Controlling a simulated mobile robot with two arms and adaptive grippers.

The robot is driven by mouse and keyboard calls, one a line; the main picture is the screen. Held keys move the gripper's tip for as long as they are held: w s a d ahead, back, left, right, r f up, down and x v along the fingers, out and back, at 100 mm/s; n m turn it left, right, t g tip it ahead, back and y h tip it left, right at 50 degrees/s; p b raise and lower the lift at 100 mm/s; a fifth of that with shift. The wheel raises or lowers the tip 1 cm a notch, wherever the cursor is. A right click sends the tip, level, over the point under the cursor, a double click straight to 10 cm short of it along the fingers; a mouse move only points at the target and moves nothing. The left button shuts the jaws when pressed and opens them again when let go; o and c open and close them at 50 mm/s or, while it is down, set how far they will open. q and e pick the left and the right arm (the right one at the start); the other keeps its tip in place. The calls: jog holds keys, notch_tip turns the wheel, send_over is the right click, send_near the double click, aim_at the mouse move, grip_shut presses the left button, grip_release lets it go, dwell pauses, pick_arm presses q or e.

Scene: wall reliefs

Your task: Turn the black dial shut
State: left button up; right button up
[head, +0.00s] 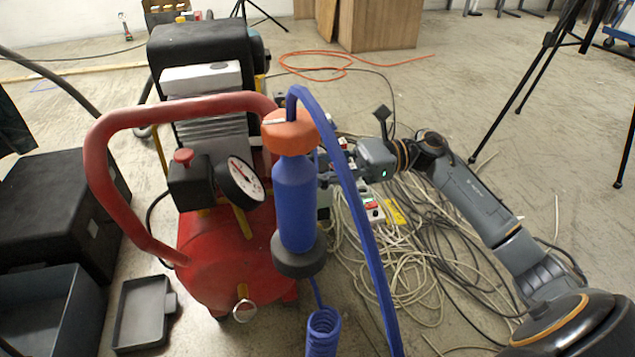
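A blue cylinder (295,200) with an orange cap (290,131) stands upright in front of a red air compressor (225,262). A dark grey-black round dial (299,256) sits at the cylinder's lower end. My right gripper (328,168) comes in from the right, at the height of the cylinder's upper body and above the dial. Its fingers point left and are partly hidden by the cylinder and a blue hose, so I cannot tell whether they touch it or how far apart they are. My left gripper is not in view.
A thick blue hose (357,205) arches from the cap down past my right gripper. A pressure gauge (241,181) and red handle (105,185) are on the left. Tangled cables (410,255) cover the floor at right. A tripod (530,80) stands behind. Black boxes (60,205) stand left.

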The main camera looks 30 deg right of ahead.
jog(key=shift+n+g+b, duration=0.6)
jog(key=shift+n+g, duration=0.2)
jog(key=shift+g, duration=0.4)
jog(key=o, duration=1.2)
jog(key=s+d, duration=0.1)
jog(key=d, duration=1.1)
